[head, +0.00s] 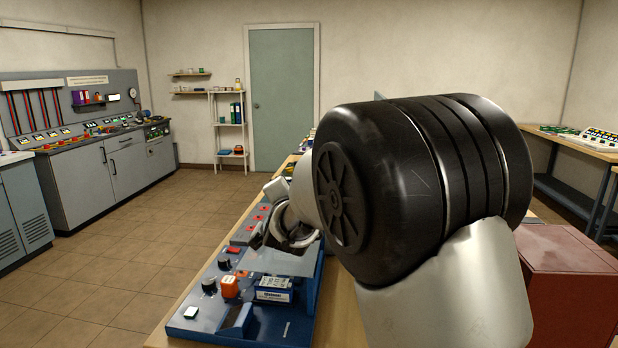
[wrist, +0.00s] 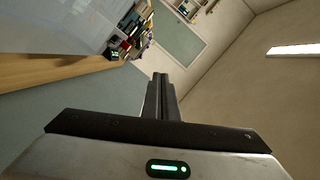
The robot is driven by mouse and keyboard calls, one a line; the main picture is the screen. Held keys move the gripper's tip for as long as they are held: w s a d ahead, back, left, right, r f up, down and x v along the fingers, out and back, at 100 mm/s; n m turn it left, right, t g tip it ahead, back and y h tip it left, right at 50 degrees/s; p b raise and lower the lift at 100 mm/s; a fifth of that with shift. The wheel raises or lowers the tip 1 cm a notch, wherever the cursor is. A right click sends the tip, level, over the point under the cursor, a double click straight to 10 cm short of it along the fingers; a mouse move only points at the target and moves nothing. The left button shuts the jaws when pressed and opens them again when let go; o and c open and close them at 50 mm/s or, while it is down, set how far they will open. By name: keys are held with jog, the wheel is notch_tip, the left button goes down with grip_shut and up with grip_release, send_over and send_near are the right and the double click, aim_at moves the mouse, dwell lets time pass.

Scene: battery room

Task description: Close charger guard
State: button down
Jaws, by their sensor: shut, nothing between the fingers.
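The charger (head: 190,325) is a blue unit with black knobs, an orange part and a boxed battery, on the bench at the lower middle of the head view. A clear, pale panel (head: 284,263), which looks like its guard, shows above the battery, just below my gripper. How far open it stands is hard to tell. In the wrist view a large translucent sheet (wrist: 50,28) at upper left may be the same guard. My gripper (head: 258,242) is above the charger's far part. Its fingers (wrist: 160,78) are together and empty.
The wooden bench (head: 180,308) runs away toward the door (head: 282,95), with more items at its far end. A red cabinet (head: 570,275) stands at the right. Grey control consoles (head: 125,170) line the left wall. The tiled floor left of the bench is clear.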

jog(key=a+f+n+p, duration=0.2)
jog(key=a+f, duration=0.1)
jog(key=w+a+f+n+g+h+p, duration=0.1)
jog(key=a+f+n+p, duration=0.1)
jog(key=a+f, duration=0.1)
jog(key=a+f+n+p, duration=0.2)
jog(key=a+f+n, duration=0.1)
jog(key=shift+w+h+p, duration=0.4)
jog(key=shift+a+f, duration=0.15)
jog(key=shift+f, duration=0.35)
jog(key=shift+a+f, duration=0.15)
jog(key=shift+f, duration=0.35)
